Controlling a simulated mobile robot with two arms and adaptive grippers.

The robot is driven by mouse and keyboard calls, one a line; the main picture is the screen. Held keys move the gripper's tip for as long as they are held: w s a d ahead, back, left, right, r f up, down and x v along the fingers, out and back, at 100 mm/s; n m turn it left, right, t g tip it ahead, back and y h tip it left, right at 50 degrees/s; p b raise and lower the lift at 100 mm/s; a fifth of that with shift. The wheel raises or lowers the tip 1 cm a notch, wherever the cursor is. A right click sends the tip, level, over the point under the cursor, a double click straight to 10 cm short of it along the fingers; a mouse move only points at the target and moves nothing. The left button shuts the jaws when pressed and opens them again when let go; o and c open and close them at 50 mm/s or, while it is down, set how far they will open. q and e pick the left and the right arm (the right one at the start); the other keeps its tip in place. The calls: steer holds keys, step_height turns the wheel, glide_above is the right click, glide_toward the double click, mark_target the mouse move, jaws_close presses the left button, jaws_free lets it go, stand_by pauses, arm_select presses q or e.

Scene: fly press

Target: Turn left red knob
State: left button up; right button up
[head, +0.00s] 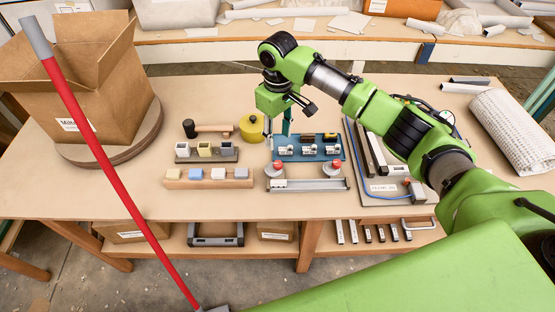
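The left red knob (277,166) sits on the left end of a grey metal fixture (310,185) near the table's front. A second red knob (337,165) sits on its right end. My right gripper (280,136) hangs above and behind the left knob, next to the left end of a blue tray. Its blue-green fingers look apart, with nothing seen between them. It appears clear of the knob, though its exact height is hard to tell. My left gripper is not in view.
The blue tray (309,155) with small parts stands just behind the fixture. A wooden block rack (208,183) and a yellow round container (252,128) are to the left. A cardboard box (85,85) and a long red pole (110,170) are farther left.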

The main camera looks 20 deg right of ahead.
mark_target(278, 163)
step_height(278, 163, down, 12)
steer(key=shift+p, duration=0.7)
jaws_close()
